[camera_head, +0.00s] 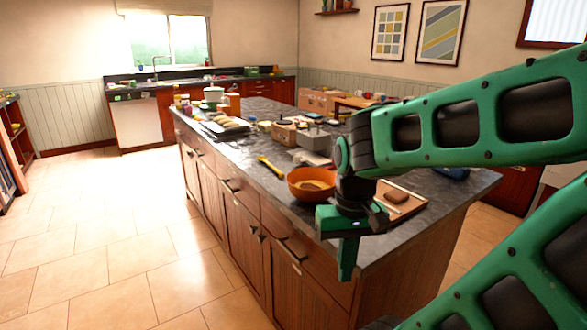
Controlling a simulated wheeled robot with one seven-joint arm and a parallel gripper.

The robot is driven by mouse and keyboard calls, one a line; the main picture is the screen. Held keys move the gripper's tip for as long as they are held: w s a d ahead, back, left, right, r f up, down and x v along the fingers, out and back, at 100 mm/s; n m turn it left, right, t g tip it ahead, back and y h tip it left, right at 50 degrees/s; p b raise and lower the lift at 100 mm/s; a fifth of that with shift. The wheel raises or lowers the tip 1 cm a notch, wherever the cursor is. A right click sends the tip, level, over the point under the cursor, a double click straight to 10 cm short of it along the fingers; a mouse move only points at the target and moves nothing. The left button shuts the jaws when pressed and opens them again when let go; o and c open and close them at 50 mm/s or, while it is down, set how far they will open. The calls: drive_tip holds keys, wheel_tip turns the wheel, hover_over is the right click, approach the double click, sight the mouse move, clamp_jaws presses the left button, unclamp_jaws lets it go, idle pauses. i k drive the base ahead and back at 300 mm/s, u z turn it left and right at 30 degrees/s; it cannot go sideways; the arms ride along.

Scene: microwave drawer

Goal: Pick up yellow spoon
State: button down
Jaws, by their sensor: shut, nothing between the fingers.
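A yellow spoon (271,167) lies on the dark stone top of the kitchen island, near its left edge and just beyond an orange bowl. My gripper (347,262) is a green block with fingers pointing down, in front of the island's near left corner. The fingers are shut and hold nothing. The gripper is apart from the spoon, on the near side of the bowl. The spoon is small in view, and I cannot tell its bowl end from its handle clearly.
The orange bowl (311,184) stands between my gripper and the spoon. A wooden board (411,207) with a brown item (397,196) lies to the right. Boxes and several containers crowd the island's (232,153) far part. Tiled floor (110,240) is open on the left.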

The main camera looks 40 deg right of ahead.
sight(262, 159)
drive_tip(key=z, duration=1.6)
drive_tip(key=k, duration=0.65)
drive_tip(key=u, duration=0.75)
drive_tip(key=i, duration=1)
